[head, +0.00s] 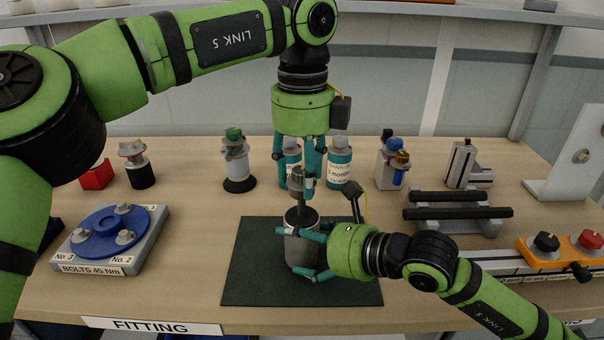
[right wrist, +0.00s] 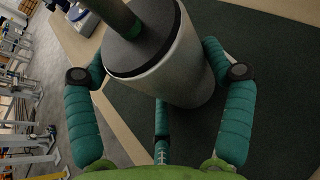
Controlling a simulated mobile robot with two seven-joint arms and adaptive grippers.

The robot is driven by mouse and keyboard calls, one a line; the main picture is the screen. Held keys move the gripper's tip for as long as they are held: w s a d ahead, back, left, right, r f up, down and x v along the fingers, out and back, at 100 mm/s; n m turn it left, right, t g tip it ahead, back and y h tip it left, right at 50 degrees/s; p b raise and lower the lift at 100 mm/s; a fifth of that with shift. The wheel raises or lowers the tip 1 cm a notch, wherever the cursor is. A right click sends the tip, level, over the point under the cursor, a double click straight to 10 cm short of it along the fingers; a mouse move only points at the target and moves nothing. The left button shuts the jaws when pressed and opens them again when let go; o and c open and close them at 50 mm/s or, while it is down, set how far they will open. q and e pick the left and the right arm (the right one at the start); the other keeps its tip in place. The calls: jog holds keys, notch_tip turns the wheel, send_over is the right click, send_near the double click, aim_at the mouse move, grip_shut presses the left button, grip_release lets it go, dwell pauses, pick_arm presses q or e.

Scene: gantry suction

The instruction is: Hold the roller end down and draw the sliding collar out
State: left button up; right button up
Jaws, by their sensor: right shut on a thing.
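The roller (head: 301,254) is a grey cylinder standing on a dark green mat (head: 250,285), with a dark top face and a thin shaft (head: 300,208) rising from it. My right gripper (head: 304,250) is shut on the roller from the right; its teal fingers flank the cylinder. The right wrist view shows the roller (right wrist: 180,75) between the fingers. The grey sliding collar (head: 296,179) is up on the shaft. My left gripper (head: 302,180) points down from above with its fingers around the collar. The fingers partly hide the collar, so their grip is unclear.
A blue bolt disc (head: 92,236) on a grey base stands at left. Behind are bottles (head: 340,167) and several fittings. At right are a rack with dark bars (head: 458,212) and an orange block (head: 560,252) with knobs. The mat's left part is free.

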pick_arm(q)
jog(key=shift+f, duration=0.1)
pick_arm(e)
jog(key=shift+s+f, duration=0.1)
jog(key=shift+f, duration=0.2)
pick_arm(q)
jog(key=shift+r, duration=3.75)
pick_arm(e)
jog(key=o, duration=1.6)
jog(key=shift+r, duration=0.1)
jog(key=shift+d+r, duration=0.15)
